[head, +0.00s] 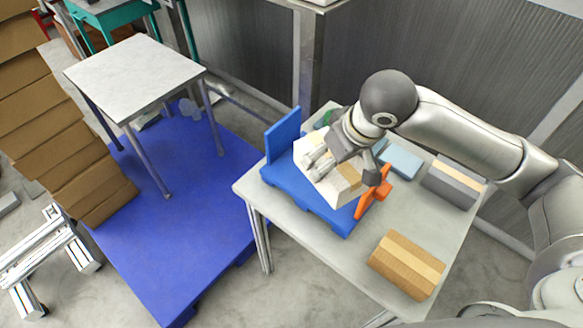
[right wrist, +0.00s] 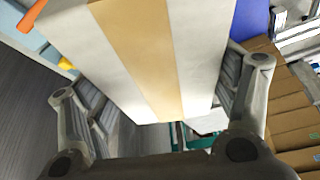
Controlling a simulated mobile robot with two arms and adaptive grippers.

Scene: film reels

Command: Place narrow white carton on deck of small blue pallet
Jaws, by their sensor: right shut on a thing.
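The narrow white carton (head: 339,183), with a tan tape strip, is over the deck of the small blue pallet (head: 315,203) on the grey table. I cannot tell whether it touches the deck. My right gripper (head: 322,160) is shut on the carton. In the right wrist view the carton (right wrist: 197,45) fills the space between the two fingers (right wrist: 160,100), one on each side. The pallet has an upright blue panel (head: 283,136) at its left end. My left gripper is not in view.
An orange clamp-like item (head: 373,194) stands at the pallet's right edge. A light-blue box (head: 401,161), a grey box (head: 452,184) and a brown carton (head: 408,264) lie on the table (head: 340,262). Stacked brown cartons (head: 62,130) and a small table (head: 135,75) are at left.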

